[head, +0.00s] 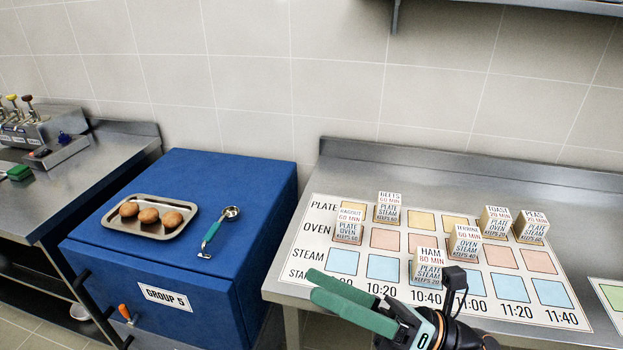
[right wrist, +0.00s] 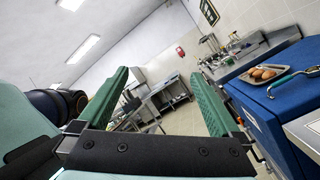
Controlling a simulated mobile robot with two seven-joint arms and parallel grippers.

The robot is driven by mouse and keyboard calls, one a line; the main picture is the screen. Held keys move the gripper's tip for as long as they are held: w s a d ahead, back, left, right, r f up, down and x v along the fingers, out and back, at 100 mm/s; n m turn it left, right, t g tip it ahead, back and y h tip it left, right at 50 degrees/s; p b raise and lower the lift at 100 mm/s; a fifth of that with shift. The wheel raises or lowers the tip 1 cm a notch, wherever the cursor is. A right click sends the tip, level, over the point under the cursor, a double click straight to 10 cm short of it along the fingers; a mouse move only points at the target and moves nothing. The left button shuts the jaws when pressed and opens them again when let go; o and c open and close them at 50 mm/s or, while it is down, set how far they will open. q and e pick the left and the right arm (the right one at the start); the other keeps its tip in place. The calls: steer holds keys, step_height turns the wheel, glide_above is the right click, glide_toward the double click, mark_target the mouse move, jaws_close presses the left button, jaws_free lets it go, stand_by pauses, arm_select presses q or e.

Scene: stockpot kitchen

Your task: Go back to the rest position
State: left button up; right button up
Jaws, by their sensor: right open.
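My right gripper (head: 313,285) is in the head view at the bottom, over the front left part of the printed chart (head: 306,245) on the steel counter. Its green fingers are apart with nothing between them. The right wrist view also shows the open gripper (right wrist: 160,74), with only the distant room between the fingers. My left gripper is in neither view.
Labelled blocks stand on the chart, the HAM block (head: 427,266) nearest my right gripper. A blue cabinet (head: 235,165) at left bears a tray (head: 112,222) of three brown round items and a teal-handled scoop (head: 213,236). A shelf (head: 560,5) hangs above.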

steer(key=w+d+f+m+t+h, duration=0.45)
steer(key=f+m+t+h, duration=0.2)
steer(key=m, duration=0.65)
steer(key=w+d+f+m+t+h, duration=0.3)
steer(key=d+f+m+t+h, duration=0.35)
steer(key=m, duration=0.65)
steer(key=s+d+f+m+g+h, duration=0.1)
steer(key=s+f+m+g+h, duration=0.1)
steer(key=f, duration=0.5)
steer(key=s+d+f+m+g+h+p, duration=0.1)
steer(key=s+f+m+g+h, duration=0.1)
steer(key=s+f+m, duration=0.5)
steer(key=s+d+f+m+g+h, duration=0.1)
steer(key=s+f+m+g, duration=0.3)
steer(key=f, duration=0.5)
steer(key=shift+s+d+m+g+h+p, duration=0.2)
steer(key=shift+m+g+h+p, duration=0.15)
steer(key=shift+m+h, duration=0.3)
steer(key=shift+f, duration=0.1)
